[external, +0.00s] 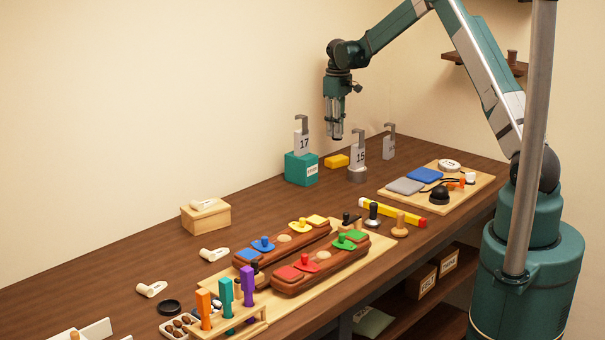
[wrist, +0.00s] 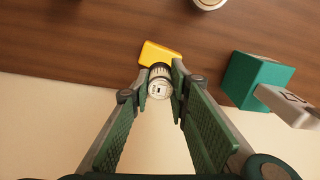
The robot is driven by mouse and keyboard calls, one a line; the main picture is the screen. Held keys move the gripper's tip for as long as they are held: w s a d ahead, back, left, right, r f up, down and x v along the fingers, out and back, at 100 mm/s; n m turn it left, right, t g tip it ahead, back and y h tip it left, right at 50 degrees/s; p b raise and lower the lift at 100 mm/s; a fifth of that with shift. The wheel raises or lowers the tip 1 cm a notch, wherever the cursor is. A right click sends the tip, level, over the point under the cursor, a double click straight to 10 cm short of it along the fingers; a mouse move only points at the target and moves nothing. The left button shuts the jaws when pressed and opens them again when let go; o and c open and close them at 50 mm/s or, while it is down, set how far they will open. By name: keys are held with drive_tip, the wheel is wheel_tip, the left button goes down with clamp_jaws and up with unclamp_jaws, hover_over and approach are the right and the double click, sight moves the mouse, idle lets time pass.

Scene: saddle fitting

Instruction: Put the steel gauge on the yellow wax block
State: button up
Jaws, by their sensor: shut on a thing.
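My gripper (external: 336,133) hangs pointing down above the back of the bench. In the wrist view, its fingertips (wrist: 161,72) are closed around a small round steel-and-white piece with a dark band, which appears to be the steel gauge (wrist: 159,88). The yellow wax block (external: 337,161) lies on the bench below the gripper. In the wrist view the block (wrist: 160,52) shows just beyond the fingertips, partly hidden by the held piece. The gauge appears held above the block, apart from it; the exact gap is hard to tell.
A teal block (external: 301,169) with a grey hooked tag marked 17 stands left of the wax block. A tag marked 15 (external: 358,157) on a round base and another tag (external: 389,148) stand to the right. A wooden board (external: 455,193) with pads lies farther right.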

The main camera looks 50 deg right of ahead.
drive_tip(key=shift+f, duration=1.6)
drive_tip(key=shift+f, duration=0.1)
drive_tip(key=shift+f, duration=1.8)
drive_tip(key=shift+f, duration=0.15)
drive_tip(key=o, duration=1.1)
drive_tip(key=shift+c, duration=0.2)
wheel_tip(320, 180, up, 12)
drive_tip(key=shift+r, duration=0.15)
